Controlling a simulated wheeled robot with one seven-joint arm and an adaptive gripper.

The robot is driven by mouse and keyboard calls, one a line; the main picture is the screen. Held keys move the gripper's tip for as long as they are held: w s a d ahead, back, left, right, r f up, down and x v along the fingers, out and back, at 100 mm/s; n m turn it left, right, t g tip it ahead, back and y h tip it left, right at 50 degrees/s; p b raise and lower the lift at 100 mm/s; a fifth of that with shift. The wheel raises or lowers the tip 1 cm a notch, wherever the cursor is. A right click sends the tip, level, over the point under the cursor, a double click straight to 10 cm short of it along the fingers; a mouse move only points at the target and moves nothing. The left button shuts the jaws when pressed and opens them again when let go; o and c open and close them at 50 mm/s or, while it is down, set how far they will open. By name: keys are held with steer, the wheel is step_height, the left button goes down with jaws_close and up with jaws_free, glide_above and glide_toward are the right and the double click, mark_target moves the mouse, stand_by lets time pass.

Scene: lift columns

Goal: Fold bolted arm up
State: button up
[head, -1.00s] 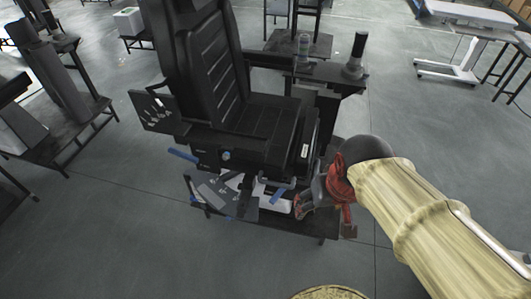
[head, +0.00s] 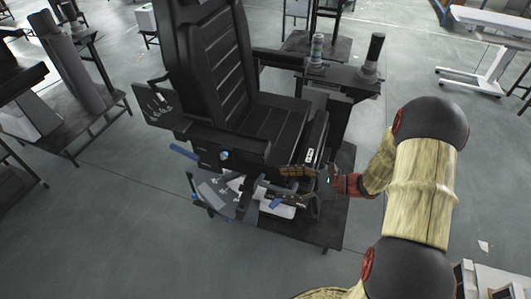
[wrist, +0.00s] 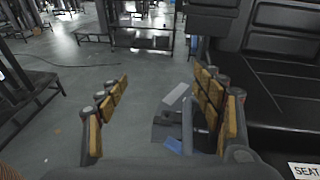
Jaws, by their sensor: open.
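A black operator seat (head: 245,115) stands on a low stand, with a padded back and cushion. A left arm panel (head: 160,108) with small controls sticks out at its left side. At its right, a black bar (head: 280,58) runs from the back towards a console (head: 335,80) with a joystick. I cannot tell which is the bolted arm. My gripper (head: 275,183) is at the seat base's front right, below the cushion edge. In the wrist view, my gripper (wrist: 163,95) is open, its padded fingers apart with nothing visibly held; grey and blue parts show beyond them.
Grey plates with blue bars (head: 225,192) sit low under the seat front. A white label (wrist: 304,171) is on the seat's edge in the wrist view. Dark stands (head: 75,120) are at left and a white table (head: 490,22) at back right. Floor in front is clear.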

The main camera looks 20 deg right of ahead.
mark_target(268, 154)
steer(key=w+d+r+m+t, duration=0.2)
steer(key=w+d+r+t, duration=0.1)
steer(key=w+r, duration=0.25)
steer(key=shift+y, duration=0.3)
steer(key=b+x, duration=0.1)
steer(key=x, duration=0.3)
steer(key=b+x, duration=0.1)
steer(key=x, duration=0.3)
steer(key=shift+s+a+r, duration=0.2)
steer(key=shift+s, duration=0.05)
steer(key=shift+c, duration=1.4)
steer(key=c, duration=1.1)
steer(key=shift+c, duration=0.3)
